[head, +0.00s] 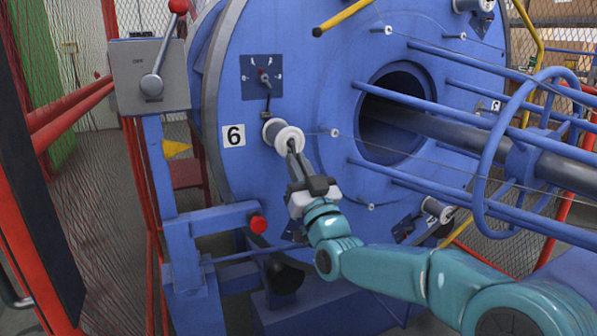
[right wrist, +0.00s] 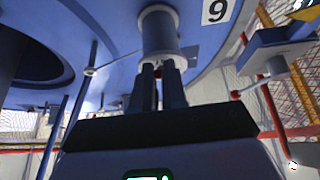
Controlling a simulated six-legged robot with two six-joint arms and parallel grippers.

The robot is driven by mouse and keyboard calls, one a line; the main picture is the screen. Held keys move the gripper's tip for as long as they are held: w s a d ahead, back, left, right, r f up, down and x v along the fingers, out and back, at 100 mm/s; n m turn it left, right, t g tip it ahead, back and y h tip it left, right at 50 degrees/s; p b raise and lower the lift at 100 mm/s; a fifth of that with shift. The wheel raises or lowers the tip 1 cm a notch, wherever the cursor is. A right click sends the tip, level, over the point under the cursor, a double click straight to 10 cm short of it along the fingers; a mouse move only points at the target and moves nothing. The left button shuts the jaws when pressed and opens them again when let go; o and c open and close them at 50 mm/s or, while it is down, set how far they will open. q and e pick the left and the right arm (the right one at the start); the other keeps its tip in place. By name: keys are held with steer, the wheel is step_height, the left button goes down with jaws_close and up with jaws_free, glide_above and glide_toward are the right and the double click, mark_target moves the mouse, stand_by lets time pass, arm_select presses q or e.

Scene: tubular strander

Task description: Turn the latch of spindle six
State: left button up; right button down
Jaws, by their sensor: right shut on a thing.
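Spindle six carries a spool with white flanges (head: 289,139), beside the number plate 6 (head: 234,135) on the blue disc. My right gripper (head: 293,150) reaches up to the spool's near end. In the right wrist view its two fingers (right wrist: 159,78) are close together at the centre of the white flange (right wrist: 158,57). They are shut on the small latch at the spindle end, which they mostly hide; I cannot tell its angle. The number plate looks upside down in that view (right wrist: 215,11). My left gripper is not in view.
A grey lever box (head: 150,75) stands on a blue post at left. Blue rods (head: 450,185) and a dark central shaft (head: 430,122) extend right. A red knob (head: 257,224) is below the spool.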

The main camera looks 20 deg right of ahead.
steer(key=c, duration=1.2)
jaws_free()
steer(key=shift+s, duration=0.1)
steer(key=b+v, duration=0.1)
steer(key=v, duration=1.5)
steer(key=shift+f, duration=0.15)
